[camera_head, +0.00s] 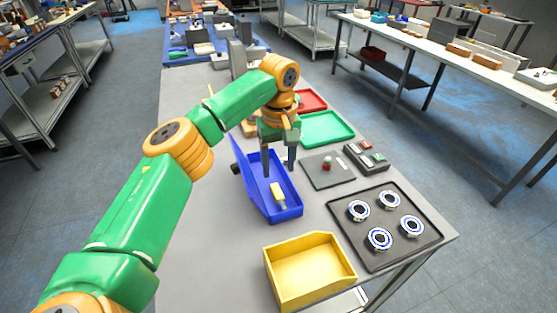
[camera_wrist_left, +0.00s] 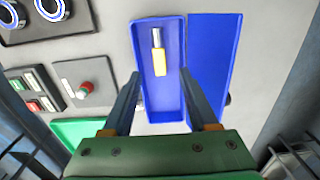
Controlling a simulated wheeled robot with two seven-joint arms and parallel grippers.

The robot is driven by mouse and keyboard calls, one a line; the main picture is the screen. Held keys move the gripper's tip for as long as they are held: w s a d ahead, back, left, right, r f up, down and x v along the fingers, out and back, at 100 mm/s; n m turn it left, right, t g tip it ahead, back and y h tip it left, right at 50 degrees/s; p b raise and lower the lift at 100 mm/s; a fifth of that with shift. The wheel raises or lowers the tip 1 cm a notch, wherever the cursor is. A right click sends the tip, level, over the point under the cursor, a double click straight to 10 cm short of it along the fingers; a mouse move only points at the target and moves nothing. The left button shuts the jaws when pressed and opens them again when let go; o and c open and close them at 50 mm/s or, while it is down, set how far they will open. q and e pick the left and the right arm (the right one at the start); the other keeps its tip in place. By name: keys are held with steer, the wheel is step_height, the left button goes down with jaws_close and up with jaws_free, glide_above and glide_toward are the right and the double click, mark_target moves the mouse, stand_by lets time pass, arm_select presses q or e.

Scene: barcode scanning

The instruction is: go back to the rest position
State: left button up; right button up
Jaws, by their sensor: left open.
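My left gripper (camera_head: 278,163) is above the open blue box (camera_head: 289,199), with its fingers pointing down. In the left wrist view its two fingers (camera_wrist_left: 163,100) are spread apart with nothing between them. A yellow object with a grey metal end (camera_head: 277,193) lies inside the blue box; it also shows in the left wrist view (camera_wrist_left: 158,58), beyond the fingertips. The blue lid (camera_wrist_left: 212,60) stands open beside the box. My right gripper is in neither view.
A yellow bin (camera_head: 310,270) stands at the table's front. A dark tray (camera_head: 375,255) holds several ring-shaped parts. A panel with a red button (camera_head: 327,165), a switch box (camera_head: 366,158), a green tray (camera_head: 327,128) and a red tray (camera_head: 313,101) lie nearby.

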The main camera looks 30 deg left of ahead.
arm_select(q)
step_height(320, 180, up, 3)
steer(key=shift+f, duration=0.1)
stand_by(0.3)
